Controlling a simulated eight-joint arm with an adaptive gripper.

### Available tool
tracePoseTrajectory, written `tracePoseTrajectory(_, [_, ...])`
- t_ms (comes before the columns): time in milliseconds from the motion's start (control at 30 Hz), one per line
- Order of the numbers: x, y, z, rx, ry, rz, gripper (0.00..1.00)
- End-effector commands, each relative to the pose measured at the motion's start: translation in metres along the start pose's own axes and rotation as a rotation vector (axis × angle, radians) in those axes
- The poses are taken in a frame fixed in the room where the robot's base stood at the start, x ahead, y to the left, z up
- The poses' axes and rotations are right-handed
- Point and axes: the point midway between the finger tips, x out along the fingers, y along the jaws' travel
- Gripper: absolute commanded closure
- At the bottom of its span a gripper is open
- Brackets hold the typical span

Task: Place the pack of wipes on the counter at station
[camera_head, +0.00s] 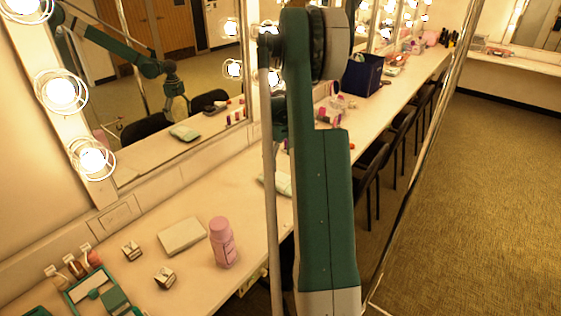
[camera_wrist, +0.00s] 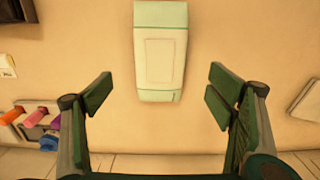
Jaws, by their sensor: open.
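The pack of wipes (camera_wrist: 160,50), pale green and white, lies flat on the counter (camera_wrist: 160,125) in the wrist view, with its near end between and slightly beyond my fingers. My gripper (camera_wrist: 159,95) is open and empty, with a finger on each side and clear space to the pack. In the head view, part of the pack (camera_head: 284,184) shows at the left edge of my arm, which hides the rest. The gripper itself is hard to make out there. The mirror reflects the pack and my arm.
A pink bottle (camera_head: 223,242), a flat pale box (camera_head: 181,235) and a teal palette (camera_head: 92,291) stand at the near left of the counter. A dark blue bin (camera_head: 362,76) is farther back. Chairs (camera_head: 369,165) line the counter's right edge. Lit mirrors border the left.

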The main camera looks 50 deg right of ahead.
Motion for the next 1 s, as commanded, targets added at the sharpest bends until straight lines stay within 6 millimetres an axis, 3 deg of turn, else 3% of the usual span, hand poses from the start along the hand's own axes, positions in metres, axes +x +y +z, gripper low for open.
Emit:
tracePoseTrajectory(633, [-0.006, -0.008, -0.003, -0.001, 0.004, 0.004, 0.19])
tracePoseTrajectory(767, [-0.019, -0.024, -0.008, -0.003, 0.012, 0.012, 0.19])
tracePoseTrajectory(1000, [-0.059, -0.076, -0.022, -0.004, 0.043, 0.039, 0.19])
